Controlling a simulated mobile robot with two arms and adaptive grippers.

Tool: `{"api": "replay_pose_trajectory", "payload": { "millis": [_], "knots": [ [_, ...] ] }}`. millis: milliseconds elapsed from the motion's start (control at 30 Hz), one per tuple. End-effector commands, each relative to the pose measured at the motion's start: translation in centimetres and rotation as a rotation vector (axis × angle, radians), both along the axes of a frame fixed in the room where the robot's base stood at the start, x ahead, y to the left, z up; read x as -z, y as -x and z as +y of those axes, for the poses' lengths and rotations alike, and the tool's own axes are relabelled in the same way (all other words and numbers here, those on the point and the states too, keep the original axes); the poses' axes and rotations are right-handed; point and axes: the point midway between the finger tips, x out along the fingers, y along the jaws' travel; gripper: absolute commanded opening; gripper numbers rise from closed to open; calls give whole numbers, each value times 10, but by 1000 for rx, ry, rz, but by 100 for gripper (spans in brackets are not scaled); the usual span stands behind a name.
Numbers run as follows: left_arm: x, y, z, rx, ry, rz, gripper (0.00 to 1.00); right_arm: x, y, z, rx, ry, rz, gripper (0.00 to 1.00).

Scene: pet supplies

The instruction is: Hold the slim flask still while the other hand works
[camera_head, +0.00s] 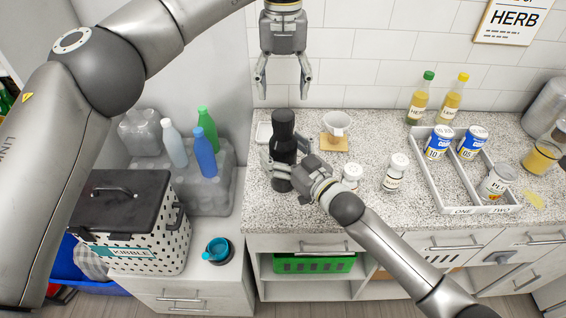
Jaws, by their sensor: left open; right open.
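The slim flask (283,130) is a tall black bottle standing upright on the speckled counter, left of its middle. My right gripper (278,168) is open at the flask's lower right side, with its fingers close about the lower body. Whether they touch it I cannot tell. My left gripper (283,82) is open and empty, pointing down, and shows above and behind the flask's top in the picture.
Two white jars (396,172) (351,177) stand right of the flask. A white cup on a wooden stand (336,130) is behind them. A divided white tray (432,185) with cans is at right. A kibble bin (130,220) stands left, below the counter.

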Motion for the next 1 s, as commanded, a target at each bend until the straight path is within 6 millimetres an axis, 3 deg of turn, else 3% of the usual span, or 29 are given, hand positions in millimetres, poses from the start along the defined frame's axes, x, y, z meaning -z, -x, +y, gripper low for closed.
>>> {"api": "replay_pose_trajectory", "payload": {
  "millis": [333,1000],
  "knots": [
    [0,0,0,0,0,0,62,0,-2,2,-1,0,0,85],
    [0,0,0,19,0,0,62,0,-2,2,0,0,0,0]
  ]
}}
